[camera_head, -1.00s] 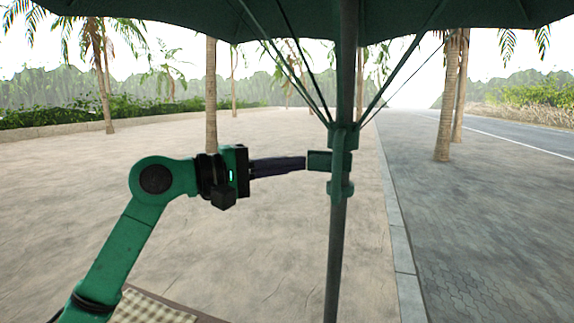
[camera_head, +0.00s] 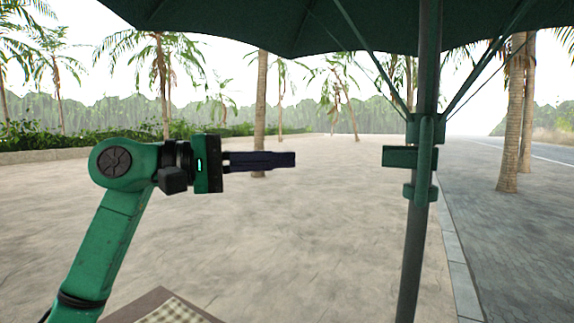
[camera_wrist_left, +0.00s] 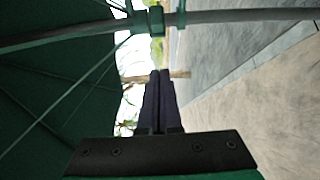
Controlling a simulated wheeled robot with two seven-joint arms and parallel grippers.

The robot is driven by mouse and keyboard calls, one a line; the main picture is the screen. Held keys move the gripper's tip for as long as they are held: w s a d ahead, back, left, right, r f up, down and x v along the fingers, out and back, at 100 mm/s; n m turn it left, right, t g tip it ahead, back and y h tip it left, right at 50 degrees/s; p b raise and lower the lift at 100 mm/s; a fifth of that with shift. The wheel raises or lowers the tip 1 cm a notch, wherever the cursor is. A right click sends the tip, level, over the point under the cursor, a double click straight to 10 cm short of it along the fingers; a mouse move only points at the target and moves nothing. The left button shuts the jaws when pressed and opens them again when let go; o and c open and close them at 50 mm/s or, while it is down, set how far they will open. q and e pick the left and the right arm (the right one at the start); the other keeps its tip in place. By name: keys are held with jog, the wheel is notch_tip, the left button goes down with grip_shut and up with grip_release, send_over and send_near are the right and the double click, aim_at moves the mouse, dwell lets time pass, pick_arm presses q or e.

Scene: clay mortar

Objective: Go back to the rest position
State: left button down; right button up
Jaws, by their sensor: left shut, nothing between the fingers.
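My left gripper (camera_head: 292,160) is shut and empty, held level in the air and pointing right in the head view. Its dark fingers lie together and also show in the left wrist view (camera_wrist_left: 160,75). The green umbrella (camera_head: 330,25) stands open to the right on a dark pole (camera_head: 411,255). A green hub with a block-like handle (camera_head: 400,157) sits on the pole, apart from my fingertips with a clear gap. In the left wrist view the pole (camera_wrist_left: 245,15) runs across the top, beyond the fingers. My right gripper is not in view.
A checkered cloth (camera_head: 172,312) with a brown border shows at the bottom edge. Palm trunks (camera_head: 515,125) and a road stand farther off at the right. The canopy hangs over the top of the head view.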

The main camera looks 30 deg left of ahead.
pick_arm(q)
jog(key=w+d+f+n+t+h, duration=0.25)
jog(key=d+n+t+h, duration=0.2)
jog(key=n, duration=0.75)
jog(key=w+a+f+n+t+y, duration=0.4)
jog(key=f+n+y, duration=0.45)
jog(key=n, duration=0.75)
jog(key=w+a+f+n+t+y, duration=0.25)
jog(key=a+f+n+y, duration=0.45)
jog(key=n, duration=0.8)
notch_tip(320, 180, down, 17)
jog(key=s+n+g+y, duration=0.2)
jog(key=n+g+y, duration=0.3)
jog(key=n+g, duration=0.3)
jog(key=s+d+f+n+g+h, duration=0.1)
jog(key=s+d+f+n+g, duration=0.2)
jog(key=s+f+n+g, duration=0.6)
jog(key=s+d+f+n+g+h, duration=0.2)
jog(key=s+f, duration=1.1)
jog(key=f, duration=0.1)
notch_tip(320, 180, down, 24)
jog(key=s+g, duration=0.2)
jog(key=s+a+f, duration=0.3)
jog(key=s+f, duration=1)
jog(key=s, duration=0.3)
jog(key=shift+s+f+m+g+y, duration=0.3)
jog(key=shift+g, duration=0.1)
